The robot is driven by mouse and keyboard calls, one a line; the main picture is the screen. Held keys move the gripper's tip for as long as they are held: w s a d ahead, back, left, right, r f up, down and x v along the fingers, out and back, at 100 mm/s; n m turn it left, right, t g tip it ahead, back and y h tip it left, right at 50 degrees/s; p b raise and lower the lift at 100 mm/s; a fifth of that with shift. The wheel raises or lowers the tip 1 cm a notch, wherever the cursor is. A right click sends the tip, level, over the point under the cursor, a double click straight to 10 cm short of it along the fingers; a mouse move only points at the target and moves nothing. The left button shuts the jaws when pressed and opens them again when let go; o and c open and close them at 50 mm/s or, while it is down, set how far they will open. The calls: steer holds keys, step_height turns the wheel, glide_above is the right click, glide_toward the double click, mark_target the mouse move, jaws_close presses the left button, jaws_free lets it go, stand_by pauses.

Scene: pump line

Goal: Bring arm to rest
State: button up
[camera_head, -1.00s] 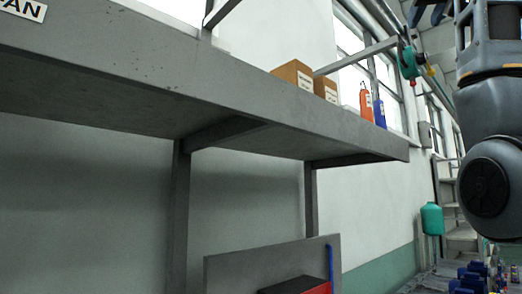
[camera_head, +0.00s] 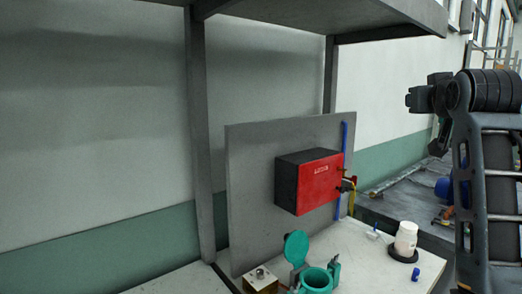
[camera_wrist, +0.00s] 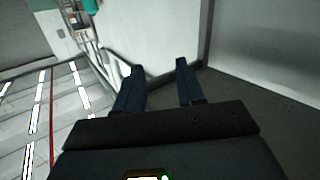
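My gripper (camera_wrist: 158,68) shows in the wrist view with its two dark fingers apart and nothing between them. It is open and empty. In the head view my arm (camera_head: 490,160) stands at the right edge, bent at a dark joint near the top. I cannot clearly make out the gripper there.
A white worktop (camera_head: 350,262) carries a teal lidded pot (camera_head: 316,280), a white bottle (camera_head: 405,238) and a small blue item (camera_head: 414,274). A red box (camera_head: 318,180) is on a grey panel (camera_head: 250,170). A grey shelf (camera_head: 330,14) hangs above.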

steer(key=s+a+f+y, duration=0.15)
steer(key=s+f, duration=0.25)
steer(key=f, duration=0.6)
steer(key=s+a+f+n, duration=0.15)
steer(key=s+f, duration=0.35)
steer(key=f, duration=0.5)
steer(key=s+a+f, duration=0.3)
steer(key=s+f, duration=0.1)
steer(key=f, duration=0.6)
steer(key=s+a+f+y, duration=0.1)
steer(key=s+a+f, duration=0.1)
steer(key=s+f, duration=0.55)
steer(key=s+a+f+y, duration=0.15)
steer(key=s+f, duration=0.25)
steer(key=s, duration=0.7)
steer(key=s+a+r+g, duration=0.1)
steer(key=s+r, duration=0.1)
steer(key=s, duration=1.1)
steer(key=s+a+r, duration=0.2)
steer(key=s, duration=1.2)
steer(key=shift+a+g, duration=0.3)
steer(key=shift+g, duration=0.1)
steer(key=shift+r, duration=0.1)
